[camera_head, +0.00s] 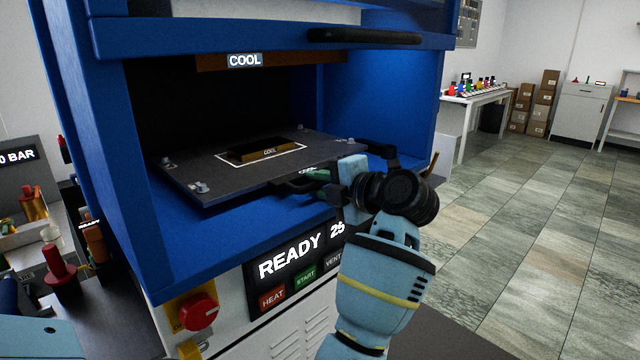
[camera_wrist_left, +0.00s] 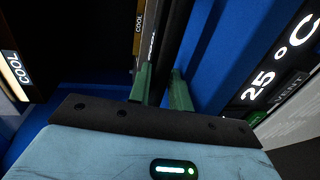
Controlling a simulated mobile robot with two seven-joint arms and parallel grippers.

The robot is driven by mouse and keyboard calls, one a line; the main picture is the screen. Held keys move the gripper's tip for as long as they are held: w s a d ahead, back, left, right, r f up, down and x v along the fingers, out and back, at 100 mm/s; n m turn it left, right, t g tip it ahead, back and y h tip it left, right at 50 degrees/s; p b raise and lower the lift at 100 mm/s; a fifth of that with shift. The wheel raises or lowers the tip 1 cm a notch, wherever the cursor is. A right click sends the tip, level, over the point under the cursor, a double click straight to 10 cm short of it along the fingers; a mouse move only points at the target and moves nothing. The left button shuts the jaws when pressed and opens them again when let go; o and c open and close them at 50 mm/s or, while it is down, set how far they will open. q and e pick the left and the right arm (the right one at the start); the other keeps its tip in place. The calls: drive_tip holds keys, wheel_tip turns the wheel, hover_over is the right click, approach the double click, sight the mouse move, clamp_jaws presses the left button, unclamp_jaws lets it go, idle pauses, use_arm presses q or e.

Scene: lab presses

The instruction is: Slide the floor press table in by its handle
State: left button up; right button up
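The floor press table (camera_head: 215,180) is a dark flat plate sticking partly out of the open blue press bay. A framed block marked COOL (camera_head: 268,152) sits on it. Its dark handle (camera_head: 292,186) is at the front edge, partly hidden by my left gripper (camera_head: 317,182). In the left wrist view the green fingers (camera_wrist_left: 162,92) stand on either side of the dark handle bar (camera_wrist_left: 168,60) and appear to touch it. My left gripper looks shut on the handle. My right gripper is not in view.
The blue press frame (camera_head: 105,150) surrounds the bay, with a dark bar handle (camera_head: 365,37) above. A control panel reading READY (camera_head: 290,257) and a red knob (camera_head: 198,312) are below. A cluttered bench (camera_head: 90,310) is at left. Open tiled floor (camera_head: 530,230) lies at right.

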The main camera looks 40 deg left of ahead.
use_arm(q)
drive_tip(key=v, duration=0.7)
drive_tip(key=shift+d+b, duration=0.35)
drive_tip(key=shift+d, duration=0.1)
drive_tip(key=shift+s+r, duration=0.1)
